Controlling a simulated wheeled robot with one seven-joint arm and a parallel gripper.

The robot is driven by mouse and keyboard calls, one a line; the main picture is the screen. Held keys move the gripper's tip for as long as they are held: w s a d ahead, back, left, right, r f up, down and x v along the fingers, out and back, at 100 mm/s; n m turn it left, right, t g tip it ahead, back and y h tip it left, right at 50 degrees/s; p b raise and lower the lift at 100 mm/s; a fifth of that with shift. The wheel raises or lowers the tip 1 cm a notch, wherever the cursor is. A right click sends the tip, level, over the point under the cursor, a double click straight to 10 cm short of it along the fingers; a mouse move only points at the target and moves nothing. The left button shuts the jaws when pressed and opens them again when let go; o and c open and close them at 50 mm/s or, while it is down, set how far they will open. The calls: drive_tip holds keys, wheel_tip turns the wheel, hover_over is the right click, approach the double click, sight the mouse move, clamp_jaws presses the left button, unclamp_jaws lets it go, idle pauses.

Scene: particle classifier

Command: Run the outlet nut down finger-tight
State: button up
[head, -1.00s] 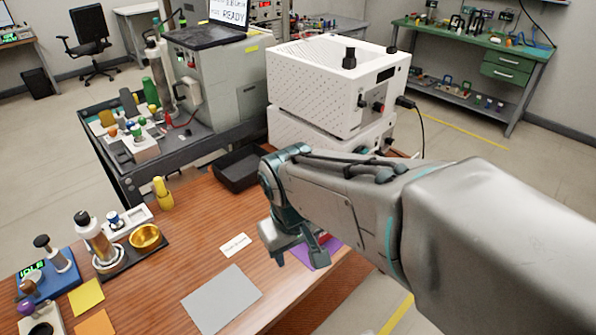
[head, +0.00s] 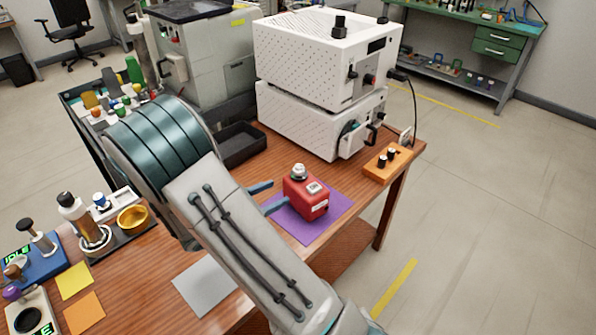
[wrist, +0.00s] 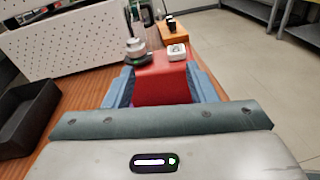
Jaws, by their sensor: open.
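A red box-shaped device (head: 307,204) stands on a purple mat (head: 336,208) near the table's right edge. It carries a silver-grey round fitting (head: 299,171) and a small white block (head: 314,188) on top. I cannot tell whether that fitting is the outlet nut. My gripper (head: 280,192) is open at the left side of the red device in the head view. In the wrist view, the blue fingers of my gripper (wrist: 160,75) lie to either side of the red device (wrist: 160,88). Contact cannot be made out. My arm hides part of the table.
Two stacked white perforated instruments (head: 315,60) stand behind the red device. An orange block with black knobs (head: 388,166) sits to its right. A black tray (head: 245,146) lies behind my arm. A grey mat (head: 205,288) lies in front, and a gold bowl (head: 133,217) stands left.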

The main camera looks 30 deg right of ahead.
sight(295, 172)
drive_tip(key=w+d, duration=0.2)
drive_tip(key=d, duration=0.1)
drive_tip(key=w+d+f+n+t, duration=0.1)
drive_tip(key=w+d, duration=0.1)
drive_tip(key=d, duration=0.2)
drive_tip(key=w+d+n+t+p, duration=0.1)
drive_tip(key=w+d, duration=0.2)
drive_tip(key=d, duration=0.1)
drive_tip(key=shift+d+f+h, duration=0.1)
drive_tip(key=shift+f+h, duration=0.15)
drive_tip(key=shift+h, duration=0.05)
drive_tip(key=c, duration=1)
